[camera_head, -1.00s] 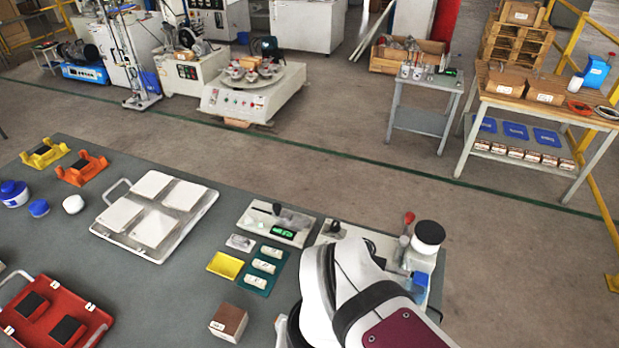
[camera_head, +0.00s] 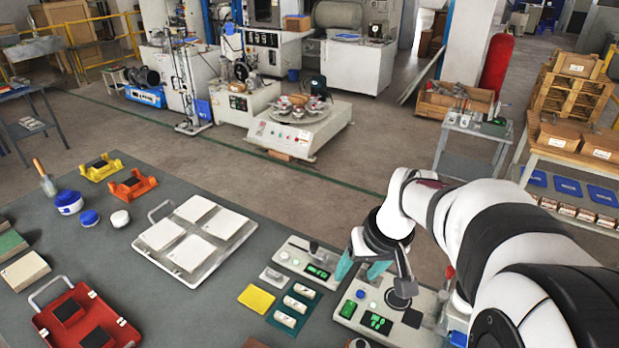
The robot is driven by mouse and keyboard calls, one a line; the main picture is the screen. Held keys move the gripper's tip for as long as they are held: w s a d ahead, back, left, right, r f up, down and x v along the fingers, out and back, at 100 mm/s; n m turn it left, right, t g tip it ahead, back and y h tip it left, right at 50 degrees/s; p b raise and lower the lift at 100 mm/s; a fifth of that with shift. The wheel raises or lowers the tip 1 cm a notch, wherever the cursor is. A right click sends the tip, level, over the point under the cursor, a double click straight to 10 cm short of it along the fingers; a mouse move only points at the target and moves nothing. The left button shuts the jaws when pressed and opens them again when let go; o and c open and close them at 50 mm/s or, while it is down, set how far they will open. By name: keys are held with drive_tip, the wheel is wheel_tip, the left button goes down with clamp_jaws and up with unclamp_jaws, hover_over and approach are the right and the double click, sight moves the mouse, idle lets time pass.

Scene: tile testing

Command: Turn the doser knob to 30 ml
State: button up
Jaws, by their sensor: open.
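A pale grey device (camera_head: 343,308) with a lit green display (camera_head: 377,322), a green button and a black disc (camera_head: 398,301) stands at the table's right end; I take it for the doser. Its dose knob and any ml scale cannot be made out; my gripper covers the device's back left part. My gripper (camera_head: 361,270) points down there with two teal fingers spread apart, and nothing shows clearly between them. Whether the fingers touch the device cannot be told.
A similar device (camera_head: 300,262) with a display stands just left. A yellow tray (camera_head: 256,299), a teal holder with white pieces (camera_head: 294,305), a tray of white tiles (camera_head: 230,247) and a red tray (camera_head: 127,332) lie further left. My arm hides the right side.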

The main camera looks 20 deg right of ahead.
drive_tip(key=w+d+f+n+t+h, duration=0.15)
drive_tip(key=w+d+f, duration=0.25)
drive_tip(key=w+d, duration=0.5)
drive_tip(key=x, duration=0.5)
drive_tip(key=s+d+x, duration=0.1)
drive_tip(key=x, duration=0.4)
drive_tip(key=s+f+x, duration=0.1)
drive_tip(key=x, duration=0.4)
drive_tip(key=shift+s+d+r, duration=0.1)
drive_tip(key=shift+d+r, duration=0.05)
drive_tip(key=shift+d, duration=0.25)
drive_tip(key=shift+c, duration=0.3)
clamp_jaws()
